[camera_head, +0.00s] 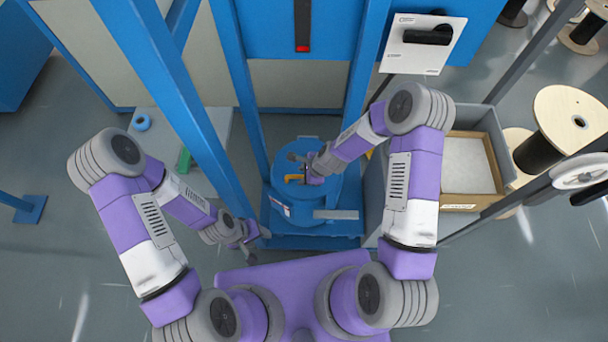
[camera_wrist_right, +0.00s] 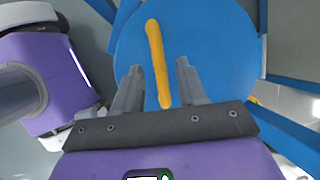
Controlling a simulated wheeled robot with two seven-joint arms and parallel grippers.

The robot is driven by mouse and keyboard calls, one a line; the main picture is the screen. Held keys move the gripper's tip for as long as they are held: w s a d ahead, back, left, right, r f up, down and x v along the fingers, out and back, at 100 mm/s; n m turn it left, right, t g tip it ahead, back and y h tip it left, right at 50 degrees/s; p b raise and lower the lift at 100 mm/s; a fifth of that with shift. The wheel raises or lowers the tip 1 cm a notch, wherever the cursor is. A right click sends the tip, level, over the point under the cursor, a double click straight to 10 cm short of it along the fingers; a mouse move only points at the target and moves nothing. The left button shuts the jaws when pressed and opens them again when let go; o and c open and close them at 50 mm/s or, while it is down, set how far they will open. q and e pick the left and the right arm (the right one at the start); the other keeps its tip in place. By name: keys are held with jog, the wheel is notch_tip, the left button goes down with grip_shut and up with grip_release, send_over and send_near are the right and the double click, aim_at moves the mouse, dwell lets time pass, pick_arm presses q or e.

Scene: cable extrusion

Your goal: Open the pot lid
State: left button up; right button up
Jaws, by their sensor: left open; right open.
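The blue round pot (camera_head: 290,212) stands at the middle, inside a blue frame. Its blue lid (camera_head: 325,195) is on it, with a yellow handle (camera_head: 294,178) on top. In the right wrist view the handle (camera_wrist_right: 157,60) is a yellow bar across the blue lid (camera_wrist_right: 215,50). My right gripper (camera_head: 303,168) is over the lid at the handle. In the wrist view its fingers (camera_wrist_right: 155,80) are apart, with the handle's near end between them; I cannot tell whether they touch it. My left gripper (camera_head: 252,243) is low at the pot's left front, apart from the handle.
Blue uprights (camera_head: 240,90) stand left and right of the pot. A grey bin with a cardboard box (camera_head: 470,168) is at the right, near wooden spools (camera_head: 570,120). A pale table (camera_head: 205,140) with a blue tape roll (camera_head: 142,122) is at the left.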

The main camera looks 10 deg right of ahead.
grip_shut()
dwell(0.3)
jog(key=w+d+r+g+p, duration=0.1)
jog(key=w+r+g+p, duration=0.2)
jog(key=w+r+p, duration=0.5)
jog(key=shift+d+r+m+g+y+p, duration=0.35)
jog(key=shift+r+m+g+y+p, duration=0.1)
jog(key=shift+r, duration=0.6)
jog(key=shift+w, duration=0.15)
